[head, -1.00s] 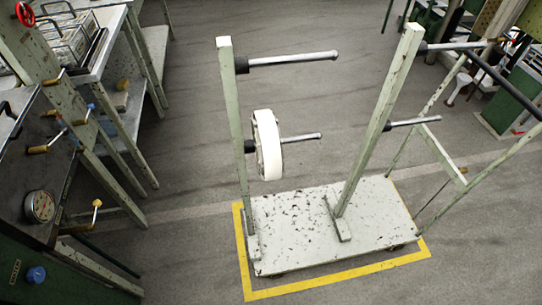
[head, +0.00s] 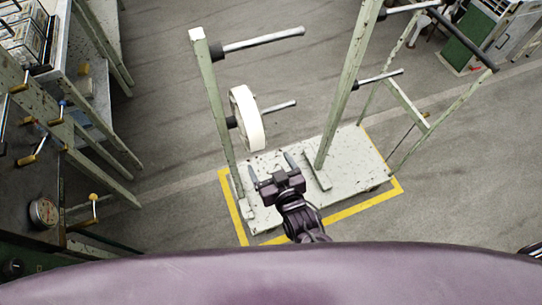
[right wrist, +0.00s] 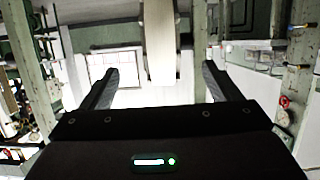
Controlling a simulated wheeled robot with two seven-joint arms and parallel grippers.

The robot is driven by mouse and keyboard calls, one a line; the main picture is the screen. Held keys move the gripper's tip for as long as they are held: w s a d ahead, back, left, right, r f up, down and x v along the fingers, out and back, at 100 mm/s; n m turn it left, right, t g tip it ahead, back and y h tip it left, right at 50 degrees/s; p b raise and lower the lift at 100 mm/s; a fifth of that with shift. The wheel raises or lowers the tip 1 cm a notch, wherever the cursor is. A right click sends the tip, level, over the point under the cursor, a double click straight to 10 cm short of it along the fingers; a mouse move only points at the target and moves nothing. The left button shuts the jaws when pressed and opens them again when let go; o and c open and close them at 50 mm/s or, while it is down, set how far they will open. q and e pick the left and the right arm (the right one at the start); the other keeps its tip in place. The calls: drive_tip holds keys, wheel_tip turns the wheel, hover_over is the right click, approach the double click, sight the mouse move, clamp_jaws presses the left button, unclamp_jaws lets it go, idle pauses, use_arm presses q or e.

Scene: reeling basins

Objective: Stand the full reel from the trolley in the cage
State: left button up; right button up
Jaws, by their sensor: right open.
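The full reel (head: 246,117), a white disc-shaped roll, hangs on the lower left peg (head: 280,107) of the trolley (head: 350,165). The trolley has a worn white deck and pale green posts. My right gripper (head: 271,165) is open and empty in front of the trolley, below the reel in the head view and apart from it. In the right wrist view the reel (right wrist: 160,40) shows edge-on ahead, between the lines of the two fingers. A wire-sided holder (head: 22,30) stands at the upper left; I cannot tell if it is the cage.
The trolley's other pegs (head: 262,40) stick out bare. A yellow floor line (head: 340,214) surrounds the deck. A bench with knobs and levers (head: 35,155) stands at the left. Grey floor (head: 160,110) between bench and trolley is clear.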

sight(258, 140)
drive_tip(key=b+x, duration=0.2)
drive_tip(key=x, duration=0.1)
drive_tip(key=r+b+x, duration=0.1)
drive_tip(key=b+x, duration=0.1)
drive_tip(key=x, duration=0.1)
drive_tip(key=b+x, duration=0.2)
drive_tip(key=x, duration=0.2)
drive_tip(key=shift+w+a+r, duration=0.2)
drive_tip(key=shift+w+r, duration=0.05)
drive_tip(key=shift+w, duration=0.1)
drive_tip(key=shift+b+x, duration=0.5)
drive_tip(key=shift+x, duration=0.35)
drive_tip(key=c, duration=1.1)
drive_tip(key=shift+r, duration=0.15)
